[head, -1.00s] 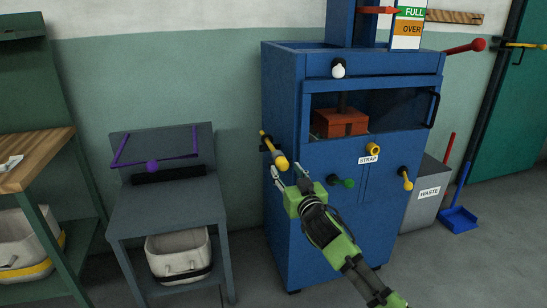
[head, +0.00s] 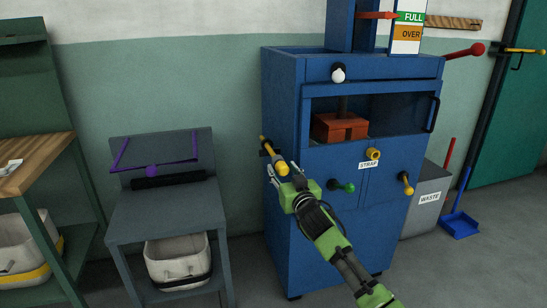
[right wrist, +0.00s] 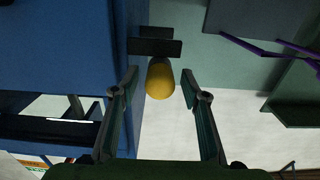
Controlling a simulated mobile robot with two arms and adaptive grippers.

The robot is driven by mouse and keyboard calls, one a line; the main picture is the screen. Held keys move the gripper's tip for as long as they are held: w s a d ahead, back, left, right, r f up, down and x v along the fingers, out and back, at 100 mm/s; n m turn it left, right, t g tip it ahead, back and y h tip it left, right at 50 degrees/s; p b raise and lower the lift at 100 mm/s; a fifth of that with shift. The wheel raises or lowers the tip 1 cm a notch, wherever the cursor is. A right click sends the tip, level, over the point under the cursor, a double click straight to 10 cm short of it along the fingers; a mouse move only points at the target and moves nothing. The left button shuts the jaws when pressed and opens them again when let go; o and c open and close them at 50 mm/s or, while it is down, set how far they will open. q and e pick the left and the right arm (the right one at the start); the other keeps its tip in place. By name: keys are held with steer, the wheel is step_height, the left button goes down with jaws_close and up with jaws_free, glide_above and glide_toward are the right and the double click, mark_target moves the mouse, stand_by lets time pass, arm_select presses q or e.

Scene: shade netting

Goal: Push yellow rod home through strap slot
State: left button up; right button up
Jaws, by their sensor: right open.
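The yellow rod (head: 267,150) sits in a dark bracket on the left side of the blue machine (head: 285,110), its thick rounded end (head: 282,168) toward me. My right gripper (head: 284,177) is open at that end. In the right wrist view the yellow end (right wrist: 160,80) lies between the two open fingers, with gaps on both sides. Behind it are dark bracket plates (right wrist: 154,47). A STRAP label (head: 369,165) is on the machine's front, below a yellow round fitting (head: 373,153). I cannot make out the slot itself. My left gripper is not in view.
A green knob (head: 348,187) and another yellow knob (head: 405,178) stick out of the machine's front. A brown-red block (head: 340,127) sits in its open chamber. A grey stand (head: 168,208) is at the left, with a floor gap between.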

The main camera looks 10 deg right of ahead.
jaws_close()
steer(key=shift+s+p, duration=0.6)
steer(key=shift+s, duration=0.15)
stand_by(0.4)
